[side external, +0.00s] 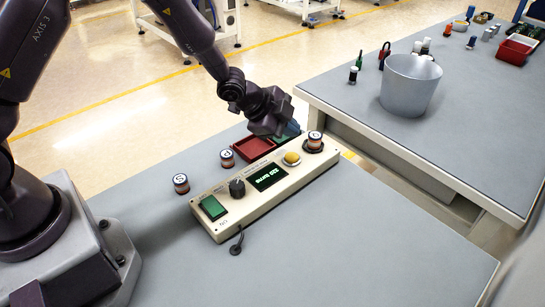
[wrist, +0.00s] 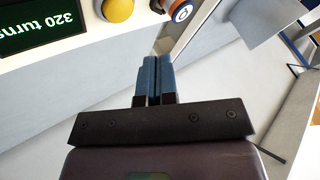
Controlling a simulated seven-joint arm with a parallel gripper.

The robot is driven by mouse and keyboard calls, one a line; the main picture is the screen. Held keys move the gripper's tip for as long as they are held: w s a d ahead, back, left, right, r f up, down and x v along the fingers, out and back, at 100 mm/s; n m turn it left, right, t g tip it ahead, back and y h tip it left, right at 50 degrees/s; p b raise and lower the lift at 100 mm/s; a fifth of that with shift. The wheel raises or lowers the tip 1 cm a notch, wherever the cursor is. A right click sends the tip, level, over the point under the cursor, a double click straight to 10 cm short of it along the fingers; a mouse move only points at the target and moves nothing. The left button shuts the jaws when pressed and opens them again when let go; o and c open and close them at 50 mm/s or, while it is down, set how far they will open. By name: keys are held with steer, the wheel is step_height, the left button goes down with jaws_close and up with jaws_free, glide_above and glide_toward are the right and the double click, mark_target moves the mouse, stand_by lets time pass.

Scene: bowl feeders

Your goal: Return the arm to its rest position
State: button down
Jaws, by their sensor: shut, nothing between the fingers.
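My gripper (side external: 291,129) is in the side view, at the end of my arm behind the right part of a cream control box (side external: 262,197). In the wrist view its two blue fingers (wrist: 157,66) are together with nothing between them. The fingers point toward the far side of the box, near its yellow button (wrist: 117,9) and a round labelled spool (wrist: 182,11). In the side view that spool (side external: 315,141) sits on a dark round seat at the box's right end. My arm is stretched out over the table.
The box has a green switch (side external: 212,207), a dark knob (side external: 237,187) and a lit display (wrist: 40,22) reading "320 turns". Two more labelled spools (side external: 181,184) (side external: 227,158) and a red tray (side external: 254,147) stand behind it. A grey bucket (side external: 409,85) stands on another table. The front table area is clear.

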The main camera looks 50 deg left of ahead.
steer(key=s+a, duration=0.1)
steer(key=s+f+n+g+y, duration=0.1)
steer(key=s+a+n+g, duration=0.1)
steer(key=shift+s+a+f+y, duration=0.2)
steer(key=shift+s+a+y, duration=0.1)
steer(key=shift+y, duration=0.1)
steer(key=s+a+r+n+y, duration=0.1)
steer(key=s+r+n, duration=1)
steer(key=s+r, duration=1.4)
steer(key=shift+s+a, duration=0.45)
steer(key=shift+a, duration=0.35)
